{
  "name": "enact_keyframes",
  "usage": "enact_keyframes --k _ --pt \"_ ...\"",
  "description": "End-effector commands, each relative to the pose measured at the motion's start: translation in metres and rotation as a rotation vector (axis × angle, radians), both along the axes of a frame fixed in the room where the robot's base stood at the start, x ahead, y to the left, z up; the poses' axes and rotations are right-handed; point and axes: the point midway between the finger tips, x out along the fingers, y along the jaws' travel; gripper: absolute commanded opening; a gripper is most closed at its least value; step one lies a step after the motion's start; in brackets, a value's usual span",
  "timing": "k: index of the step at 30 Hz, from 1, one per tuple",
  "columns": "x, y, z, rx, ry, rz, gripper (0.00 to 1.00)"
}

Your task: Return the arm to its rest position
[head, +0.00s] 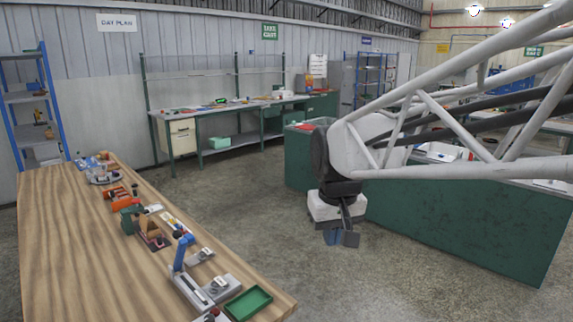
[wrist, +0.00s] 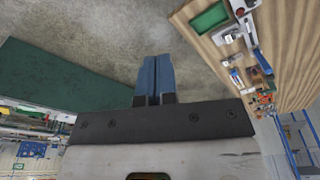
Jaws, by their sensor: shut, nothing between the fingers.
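My gripper (head: 341,238) hangs pointing down at the end of my white truss arm, right of the middle in the head view. It is over the bare floor, between the wooden bench and the green counter, apart from both. In the wrist view its two blue fingers (wrist: 156,78) lie side by side, shut, with nothing between them. No hose can be made out in either view.
The wooden bench (head: 75,245) at left carries a green tray (head: 248,302), a blue-handled device (head: 181,255) and several small items. The green counter (head: 450,232) stands behind and right of my gripper. A workbench (head: 230,108) lines the back wall. Open concrete floor lies between.

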Motion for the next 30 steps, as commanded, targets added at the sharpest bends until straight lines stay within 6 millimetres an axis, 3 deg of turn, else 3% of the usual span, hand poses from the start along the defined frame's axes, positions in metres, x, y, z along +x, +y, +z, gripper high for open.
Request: enact_keyframes --k 9,18,24,30 --pt "-0.081 -0.053 -0.022 0.008 -0.034 -0.117 0.00" --pt "-0.150 -0.086 -0.053 0.014 -0.063 -0.217 0.00" --pt "-0.175 -0.095 -0.067 0.015 -0.074 -0.253 0.00" --pt "-0.181 -0.097 -0.071 0.016 -0.076 -0.262 0.00"
